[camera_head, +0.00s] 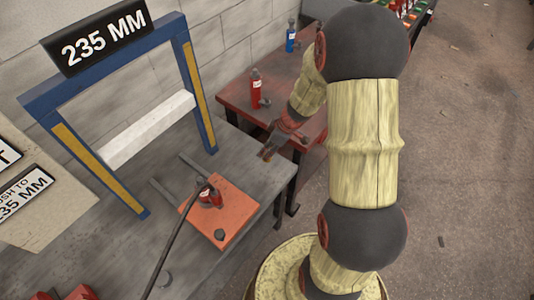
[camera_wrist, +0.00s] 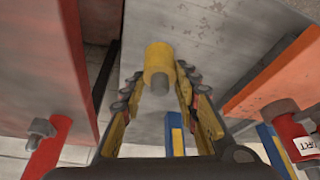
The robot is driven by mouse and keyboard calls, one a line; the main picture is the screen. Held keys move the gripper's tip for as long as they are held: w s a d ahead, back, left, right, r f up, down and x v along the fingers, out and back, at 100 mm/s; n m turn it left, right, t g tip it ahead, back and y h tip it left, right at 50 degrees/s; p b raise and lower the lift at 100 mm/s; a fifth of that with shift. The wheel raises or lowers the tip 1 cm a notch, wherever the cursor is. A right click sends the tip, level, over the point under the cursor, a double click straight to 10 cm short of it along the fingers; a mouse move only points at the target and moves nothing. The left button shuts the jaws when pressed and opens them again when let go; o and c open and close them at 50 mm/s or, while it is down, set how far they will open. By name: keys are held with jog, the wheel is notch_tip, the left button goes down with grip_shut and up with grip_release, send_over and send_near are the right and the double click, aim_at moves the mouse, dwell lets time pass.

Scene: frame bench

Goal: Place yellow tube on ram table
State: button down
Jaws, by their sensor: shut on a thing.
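My gripper (camera_head: 272,146) is over the right edge of the grey bench in the head view, close to the gap before the red table. In the wrist view my gripper (camera_wrist: 158,95) is shut on the yellow tube (camera_wrist: 158,60), a short cylinder with a grey pin at its near end. In the head view the tube cannot be made out. No surface is labelled as the ram table. The grey bench (camera_head: 165,190) bears an orange plate (camera_head: 240,205) with a red, white-labelled cylinder (camera_head: 210,194) on it.
A blue frame (camera_head: 190,85) with yellow strips, a white crossbar (camera_head: 150,128) and a "235 MM" sign (camera_head: 105,36) stands on the bench. A dark rod (camera_head: 178,240) runs from the red cylinder. The red table (camera_head: 238,92) behind holds a red bottle (camera_head: 255,92) and a blue bottle (camera_head: 291,38).

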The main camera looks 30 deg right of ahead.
jog(key=shift+f, duration=1.05)
jog(key=shift+f+b, duration=0.15)
jog(key=shift+b, duration=0.3)
jog(key=c, duration=1.3)
grip_release()
jog(key=shift+c, duration=0.2)
